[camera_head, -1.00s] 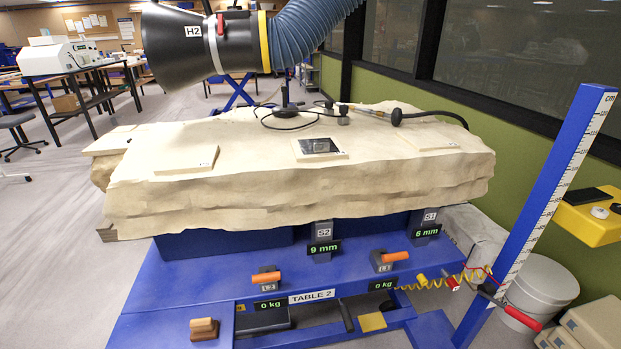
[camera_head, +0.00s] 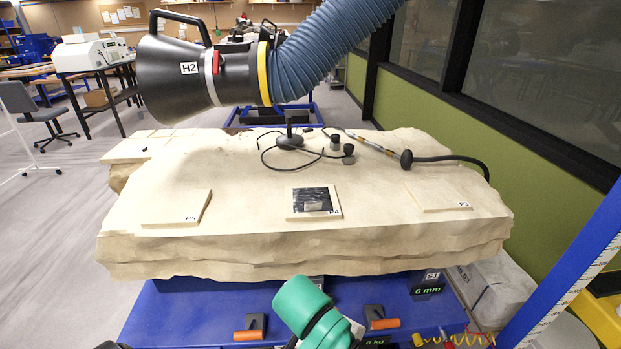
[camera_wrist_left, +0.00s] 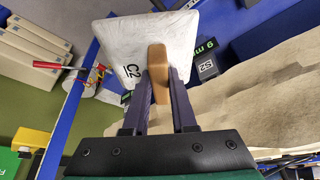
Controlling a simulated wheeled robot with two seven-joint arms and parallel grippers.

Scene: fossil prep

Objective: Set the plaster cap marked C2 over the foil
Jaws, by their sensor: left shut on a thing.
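The plaster cap C2 (camera_wrist_left: 118,50) is a white slab with a wooden grip bar, marked C2. My left gripper (camera_wrist_left: 160,74) is shut on the bar in the left wrist view, and the cap is held clear of the rock. The foil (camera_head: 300,196) is a dark, shiny patch on the square plate P4 (camera_head: 331,213), in the middle of the rock's top in the head view. A small tan piece lies on the foil. A green part of my arm shows at the bottom of the head view and hides the gripper there. My right gripper is not in view.
The pale rock (camera_head: 250,240) lies on the blue table (camera_head: 180,310). Plates P5 (camera_head: 175,208) and P3 (camera_head: 437,196) flank P4. The black nozzle H2 (camera_head: 175,75) with its blue hose hangs over the rock's back left. Cables and a tool lie behind P4.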

